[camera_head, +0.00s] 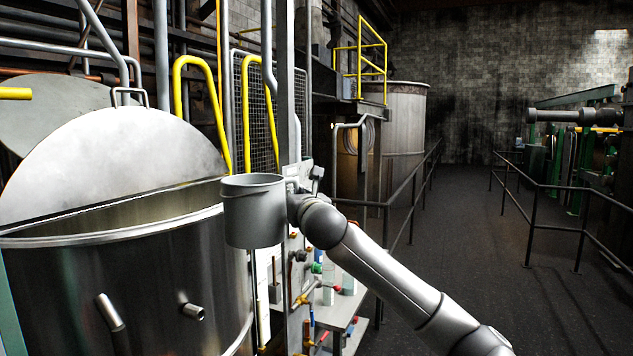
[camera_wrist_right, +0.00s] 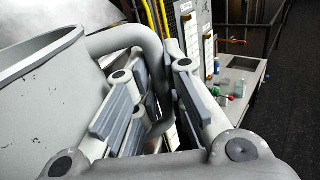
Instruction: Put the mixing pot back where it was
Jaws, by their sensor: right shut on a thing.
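The mixing pot (camera_head: 253,214) is a grey, slightly tapered bucket-like vessel, held upright in the air at the right rim of a large steel vat. In the right wrist view the mixing pot (camera_wrist_right: 50,85) fills the left side, with its thick loop handle (camera_wrist_right: 125,36) running between the fingers. My right gripper (camera_wrist_right: 155,98) is shut on this handle. In the head view my right arm comes in from the lower right and its hand is at the pot's right side. The pot's contents are hidden. My left gripper is not in view.
The steel vat (camera_head: 130,290) has a half-raised round lid (camera_head: 120,165). Below and right of the pot stands a pale table (camera_head: 352,328) with bottles, beside valves and a panel. Yellow rails (camera_head: 180,95) stand behind. The dark walkway (camera_head: 465,220) at the right is clear.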

